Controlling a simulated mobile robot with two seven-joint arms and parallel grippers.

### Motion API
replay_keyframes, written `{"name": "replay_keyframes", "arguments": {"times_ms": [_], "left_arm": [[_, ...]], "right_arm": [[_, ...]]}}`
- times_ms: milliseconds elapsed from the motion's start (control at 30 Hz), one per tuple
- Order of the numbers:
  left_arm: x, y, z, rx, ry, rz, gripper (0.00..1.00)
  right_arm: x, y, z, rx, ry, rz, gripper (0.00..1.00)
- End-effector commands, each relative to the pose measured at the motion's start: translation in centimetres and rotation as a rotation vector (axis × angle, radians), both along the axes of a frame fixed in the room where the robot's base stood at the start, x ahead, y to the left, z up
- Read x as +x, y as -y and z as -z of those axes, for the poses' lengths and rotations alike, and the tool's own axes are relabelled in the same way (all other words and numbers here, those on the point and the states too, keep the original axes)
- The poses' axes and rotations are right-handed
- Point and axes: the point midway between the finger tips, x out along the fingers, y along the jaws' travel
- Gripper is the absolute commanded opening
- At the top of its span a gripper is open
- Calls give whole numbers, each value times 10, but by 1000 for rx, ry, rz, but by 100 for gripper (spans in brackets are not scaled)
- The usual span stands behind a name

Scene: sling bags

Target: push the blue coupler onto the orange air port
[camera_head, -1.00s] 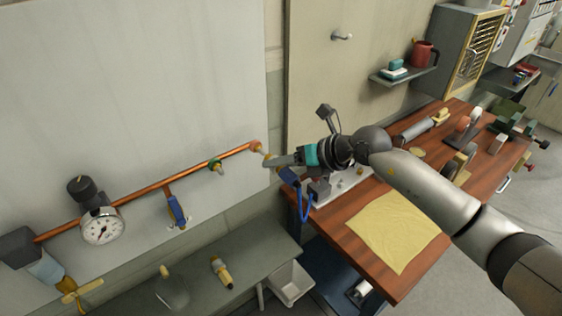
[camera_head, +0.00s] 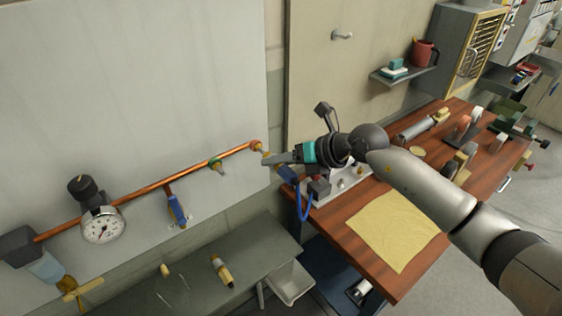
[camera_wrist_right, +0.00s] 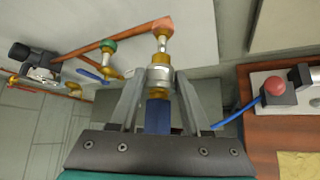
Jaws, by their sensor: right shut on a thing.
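The orange air port (camera_head: 256,146) is at the right end of the copper pipe on the grey wall panel. In the right wrist view its orange elbow (camera_wrist_right: 162,25) has a brass and metal stem pointing toward my gripper. My right gripper (camera_head: 268,159) is shut on the blue coupler (camera_wrist_right: 158,116), whose brass and silver collar (camera_wrist_right: 160,80) sits between the fingertips. The coupler lines up with the stem, and its collar is at or against the stem's end. I cannot tell whether it is seated. A blue hose (camera_head: 305,207) trails from the coupler side. My left gripper is not in view.
A green-ringed valve (camera_head: 216,164), a blue-handled valve (camera_head: 176,208) and a gauge (camera_head: 102,225) are along the pipe. A grey shelf (camera_head: 205,275) is below. The wooden bench (camera_head: 365,255) with a yellow cloth (camera_head: 395,229) is at the right.

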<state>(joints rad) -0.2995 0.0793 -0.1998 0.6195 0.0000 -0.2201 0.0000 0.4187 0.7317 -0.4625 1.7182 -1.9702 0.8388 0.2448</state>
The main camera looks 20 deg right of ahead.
Motion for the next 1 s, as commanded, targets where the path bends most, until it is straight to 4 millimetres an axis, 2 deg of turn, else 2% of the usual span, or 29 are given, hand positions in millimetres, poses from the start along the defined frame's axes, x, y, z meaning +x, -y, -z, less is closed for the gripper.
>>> {"name": "replay_keyframes", "arguments": {"times_ms": [1000], "left_arm": [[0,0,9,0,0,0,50]], "right_arm": [[25,-9,0,1,1,0,0]]}}
